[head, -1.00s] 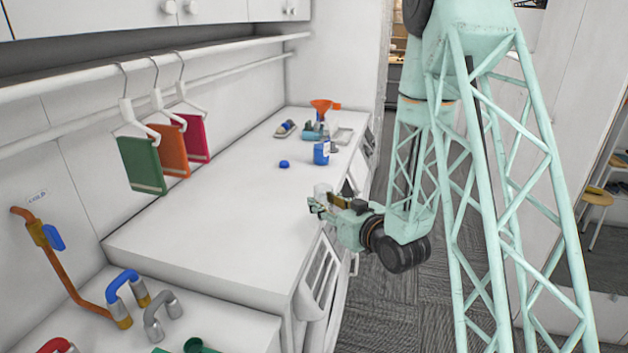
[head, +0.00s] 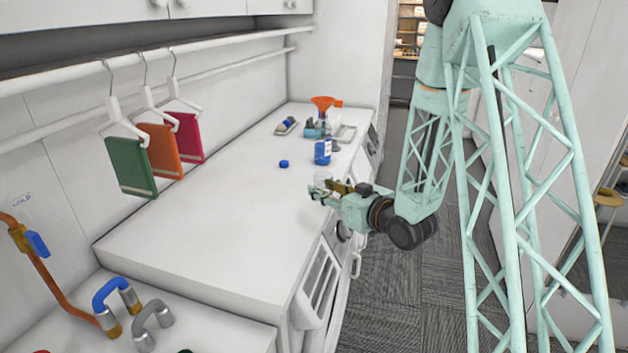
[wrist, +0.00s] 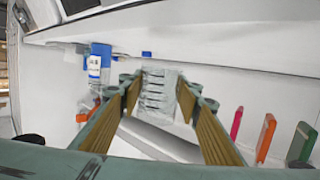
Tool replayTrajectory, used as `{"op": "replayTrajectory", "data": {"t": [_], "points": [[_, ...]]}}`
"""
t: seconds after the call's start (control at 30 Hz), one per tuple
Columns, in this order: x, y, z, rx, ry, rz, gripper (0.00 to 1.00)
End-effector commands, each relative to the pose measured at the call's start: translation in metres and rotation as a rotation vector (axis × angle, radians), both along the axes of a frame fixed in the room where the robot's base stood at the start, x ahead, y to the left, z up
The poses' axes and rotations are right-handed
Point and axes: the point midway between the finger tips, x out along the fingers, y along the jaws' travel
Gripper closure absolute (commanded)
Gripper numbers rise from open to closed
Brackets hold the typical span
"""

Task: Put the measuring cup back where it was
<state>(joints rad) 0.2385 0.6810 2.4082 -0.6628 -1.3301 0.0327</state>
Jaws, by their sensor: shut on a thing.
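The measuring cup (wrist: 158,92) is pale and see-through with marked lines on its wall. In the wrist view it stands between the two fingers of my gripper (wrist: 160,100), which is shut on it. In the head view my gripper (head: 325,192) is over the right front edge of the white counter (head: 215,225). The cup (head: 325,175) shows there only as a small pale shape, partly hidden by the fingers. I cannot tell its height above the counter.
A blue bottle (head: 322,152) stands beyond my gripper, with a blue cap (head: 284,164) to its left. Coloured cloths (head: 131,166) hang at left. The counter's middle is clear.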

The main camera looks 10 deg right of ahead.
Motion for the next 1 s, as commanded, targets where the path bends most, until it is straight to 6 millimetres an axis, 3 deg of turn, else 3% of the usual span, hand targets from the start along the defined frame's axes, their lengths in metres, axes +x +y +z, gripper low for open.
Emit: {"op": "replayTrajectory", "data": {"t": [0.47, 1.0], "points": [[0.033, 0.002, 0.013, -0.002, -0.002, 0.220, 0.80], [0.045, -0.024, 0.007, -0.001, 0.000, 0.450, 0.80]]}}
